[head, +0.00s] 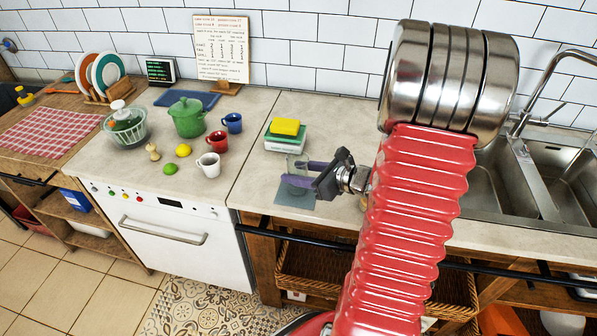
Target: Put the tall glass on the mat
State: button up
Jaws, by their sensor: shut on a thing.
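The tall glass (294,173) is clear and upright, and it shows in the head view near the counter's front edge. My gripper (302,174) reaches in from the right with its purple fingers shut on the glass. The mat (283,197) is a small grey-blue square on the counter, directly under the glass in the picture. The glass's base is partly hidden by the lower finger, and I cannot tell whether it touches the mat.
A yellow sponge (285,127) lies on a stack of boxes or books (283,141) just behind the glass. To the left are a white mug (209,166), a red mug (216,142), a blue mug (232,123) and a green pot (187,119). The sink (560,170) is at the right.

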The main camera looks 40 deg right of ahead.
jog(key=o, duration=1.2)
jog(key=shift+f, duration=0.1)
jog(key=shift+s+d+r, duration=0.2)
jog(key=shift+s+r, duration=0.15)
jog(key=shift+s, duration=0.15)
jog(key=v, duration=1)
jog(key=shift+s+r, duration=0.15)
jog(key=shift+s, duration=0.25)
